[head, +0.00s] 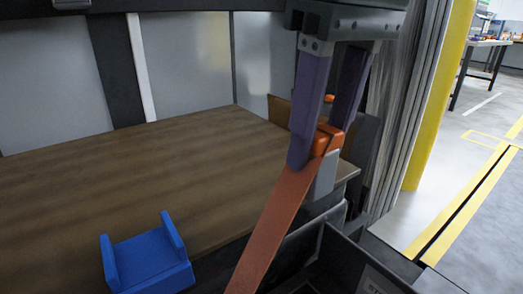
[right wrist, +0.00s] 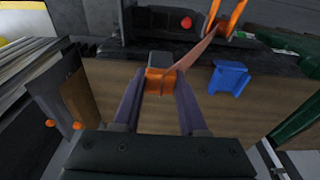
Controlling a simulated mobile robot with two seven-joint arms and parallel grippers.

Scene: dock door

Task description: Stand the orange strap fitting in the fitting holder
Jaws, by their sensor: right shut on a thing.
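My right gripper (head: 320,148) is shut on the orange strap fitting (head: 326,138), holding it between its two purple fingers above the right edge of the wooden surface. A grey part of the fitting shows below the fingers. An orange-brown strap (head: 268,235) runs from the fitting down to the lower edge of the head view. In the right wrist view, the fitting (right wrist: 160,84) sits between the fingertips. The blue fitting holder (head: 147,264) is on the wooden surface at the lower left, apart from the gripper. It also shows in the right wrist view (right wrist: 229,79). My left gripper is not in view.
The wooden surface (head: 140,185) is largely clear. A dark open bin or box (head: 345,262) is at the lower right. A yellow post (head: 438,95) and grey folds stand at the right. Orange parts (right wrist: 238,18) show at the top of the right wrist view.

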